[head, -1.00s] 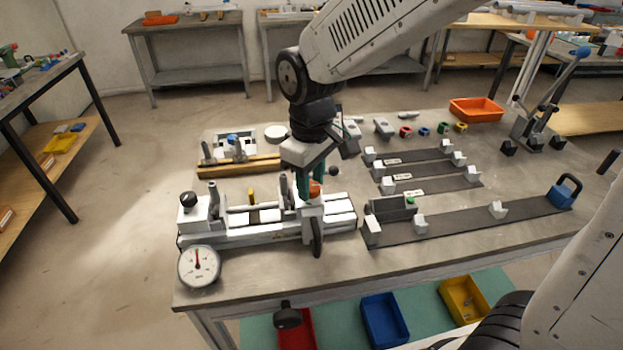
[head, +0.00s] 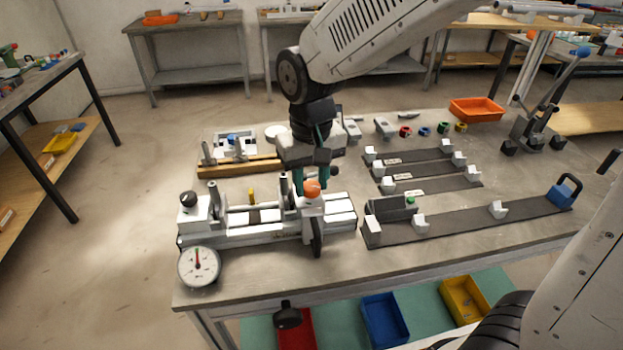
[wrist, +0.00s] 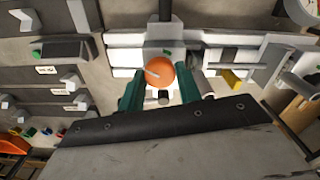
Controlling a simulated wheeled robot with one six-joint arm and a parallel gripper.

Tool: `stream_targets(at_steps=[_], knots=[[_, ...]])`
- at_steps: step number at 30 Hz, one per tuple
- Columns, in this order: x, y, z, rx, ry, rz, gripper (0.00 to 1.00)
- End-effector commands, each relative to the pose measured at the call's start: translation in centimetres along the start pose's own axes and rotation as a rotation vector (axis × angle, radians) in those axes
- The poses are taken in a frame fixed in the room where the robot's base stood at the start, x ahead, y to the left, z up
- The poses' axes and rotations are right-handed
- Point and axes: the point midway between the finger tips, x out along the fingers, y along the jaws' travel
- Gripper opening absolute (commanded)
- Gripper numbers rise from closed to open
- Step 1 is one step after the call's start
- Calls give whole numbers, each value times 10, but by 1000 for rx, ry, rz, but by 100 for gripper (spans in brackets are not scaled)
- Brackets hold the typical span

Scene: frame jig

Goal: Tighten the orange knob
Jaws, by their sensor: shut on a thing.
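The orange knob (head: 312,188) sits on top of the white block at the right end of the frame jig (head: 255,236). In the wrist view the knob (wrist: 160,72) lies between the tips of my two green fingers. A pale line shows on its face. My gripper (head: 311,184) comes down from behind and is shut on the knob, its fingers at either side. The gripper also shows in the wrist view (wrist: 160,90). The far side of the knob is hidden in the head view.
A dial gauge (head: 199,266) stands at the jig's front left, with a black knob (head: 188,200) behind it. Dark rails with white blocks (head: 470,222) lie to the right. An orange bin (head: 476,109) stands at the back right.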

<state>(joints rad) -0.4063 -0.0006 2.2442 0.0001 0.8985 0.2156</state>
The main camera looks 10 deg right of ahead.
Motion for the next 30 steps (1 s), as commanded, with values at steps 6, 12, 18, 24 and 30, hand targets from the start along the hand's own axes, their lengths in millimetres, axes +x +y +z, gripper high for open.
stream_targets(at_steps=[6,12,18,24,30], knots=[[-1,0,0,203,2,0,11],[-1,0,-1,393,2,-1,11],[-1,0,-1,583,2,-1,11],[-1,0,-1,773,2,-1,11],[-1,0,-1,962,3,-2,11]])
